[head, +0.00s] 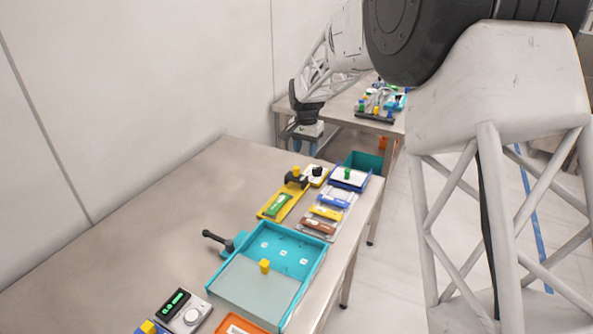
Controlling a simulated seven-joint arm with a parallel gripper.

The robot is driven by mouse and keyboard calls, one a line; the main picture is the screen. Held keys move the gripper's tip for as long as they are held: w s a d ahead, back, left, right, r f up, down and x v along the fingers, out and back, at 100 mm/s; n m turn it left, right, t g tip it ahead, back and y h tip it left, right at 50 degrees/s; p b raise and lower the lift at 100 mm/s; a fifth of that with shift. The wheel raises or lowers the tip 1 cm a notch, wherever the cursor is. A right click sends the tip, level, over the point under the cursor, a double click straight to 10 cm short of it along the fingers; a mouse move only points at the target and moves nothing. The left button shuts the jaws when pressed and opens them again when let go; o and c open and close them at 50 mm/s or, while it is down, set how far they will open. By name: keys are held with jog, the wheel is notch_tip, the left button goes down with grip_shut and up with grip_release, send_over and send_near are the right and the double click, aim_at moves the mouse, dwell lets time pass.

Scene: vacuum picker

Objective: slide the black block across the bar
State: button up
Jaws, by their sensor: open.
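A small black block (296,179) with a yellow top sits at the far end of a yellow bar-like base (270,211). A green piece (277,205) lies nearer along that base. My gripper (305,147) hangs above the far end of the table, beyond and apart from the black block.
Right of the base is a grey tray (301,227) with blue, yellow and brown pieces. A white-topped blue box (350,183) stands behind it. Nearer is a teal tray (213,281) with a grey cover and yellow knob. The table's left side is clear; a wall (130,100) bounds it.

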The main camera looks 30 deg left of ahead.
aim_at(296, 168)
jog(key=a+f, duration=0.2)
jog(key=a, duration=0.1)
jog(key=shift+a, duration=0.25)
jog(key=shift+f, duration=0.15)
jog(key=shift+f, duration=3.75)
grip_shut()
